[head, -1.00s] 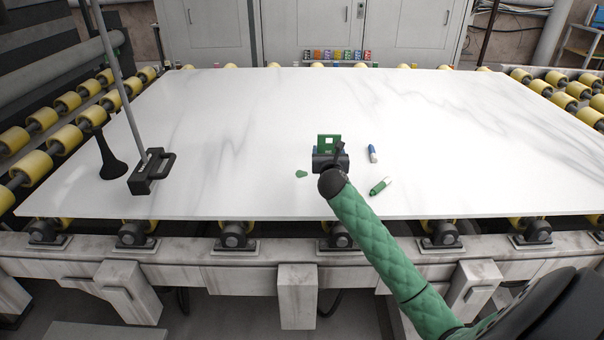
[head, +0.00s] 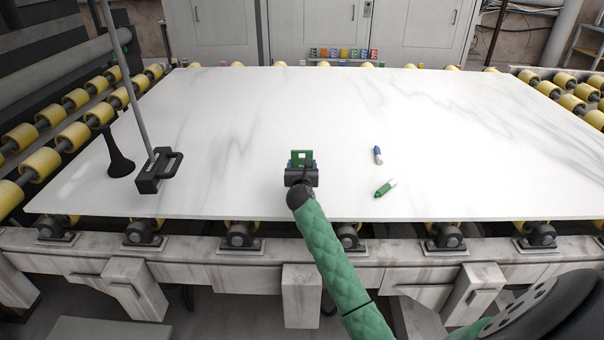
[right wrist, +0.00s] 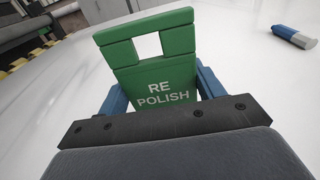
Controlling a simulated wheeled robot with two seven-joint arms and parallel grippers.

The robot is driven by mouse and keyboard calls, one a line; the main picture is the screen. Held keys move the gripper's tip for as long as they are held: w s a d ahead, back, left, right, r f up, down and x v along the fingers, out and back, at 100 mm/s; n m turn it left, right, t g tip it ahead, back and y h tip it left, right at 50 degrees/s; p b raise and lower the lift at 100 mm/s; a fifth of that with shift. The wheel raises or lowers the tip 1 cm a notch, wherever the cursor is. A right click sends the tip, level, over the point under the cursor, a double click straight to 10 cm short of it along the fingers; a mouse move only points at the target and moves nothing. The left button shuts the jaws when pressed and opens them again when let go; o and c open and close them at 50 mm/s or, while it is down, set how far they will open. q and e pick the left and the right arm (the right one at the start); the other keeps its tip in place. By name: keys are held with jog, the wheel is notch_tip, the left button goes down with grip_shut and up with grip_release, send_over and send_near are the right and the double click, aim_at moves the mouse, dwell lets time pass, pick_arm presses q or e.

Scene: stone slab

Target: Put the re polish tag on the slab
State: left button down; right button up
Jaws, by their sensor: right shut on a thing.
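The green tag (head: 302,164) reads "RE POLISH" in white letters in the right wrist view (right wrist: 152,78) and has a square opening near its top. My right gripper (head: 301,169) is shut on it, with blue fingers on either side of the tag in the wrist view. It holds the tag upright over the near middle part of the white, grey-veined slab (head: 450,120). I cannot tell whether the tag's lower edge touches the slab, as the gripper hides it. My left gripper is not in view.
A blue and white marker (head: 377,155) and a green and white one (head: 386,188) lie on the slab right of my gripper. A black handled tool (head: 157,172) and a black flared stand (head: 118,160) are at the left. The slab's far side is clear.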

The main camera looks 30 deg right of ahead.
notch_tip(320, 180, down, 3)
jog(key=shift+a+f, duration=0.1)
jog(key=shift+f, duration=0.1)
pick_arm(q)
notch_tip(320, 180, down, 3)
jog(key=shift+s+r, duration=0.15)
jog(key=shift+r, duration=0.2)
pick_arm(e)
jog(key=shift+f, duration=0.1)
